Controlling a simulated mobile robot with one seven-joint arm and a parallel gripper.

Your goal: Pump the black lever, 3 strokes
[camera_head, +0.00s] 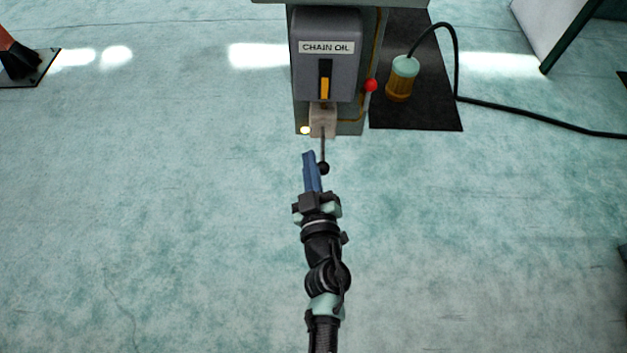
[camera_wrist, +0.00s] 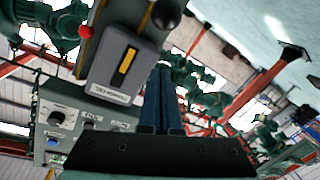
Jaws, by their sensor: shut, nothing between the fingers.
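The black lever is a thin rod with a black ball knob (camera_head: 323,168) at its end. It sticks out from the pale block (camera_head: 322,121) under the grey CHAIN OIL box (camera_head: 325,75). My gripper (camera_head: 309,156) has blue fingers, closed together and empty. In the head view the fingers lie just left of the knob and partly overlap it in depth. In the wrist view the black knob (camera_wrist: 166,14) is beyond the blue fingertips (camera_wrist: 160,70), with a visible gap. I cannot tell whether a finger side touches the rod.
A red knob (camera_head: 371,86) sits on the right of the pump stand. A yellow-and-green canister (camera_head: 402,78) with a black hose stands on a black mat (camera_head: 440,115). A grey panel with dials (camera_wrist: 70,130) shows in the wrist view. The floor left of the stand is clear.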

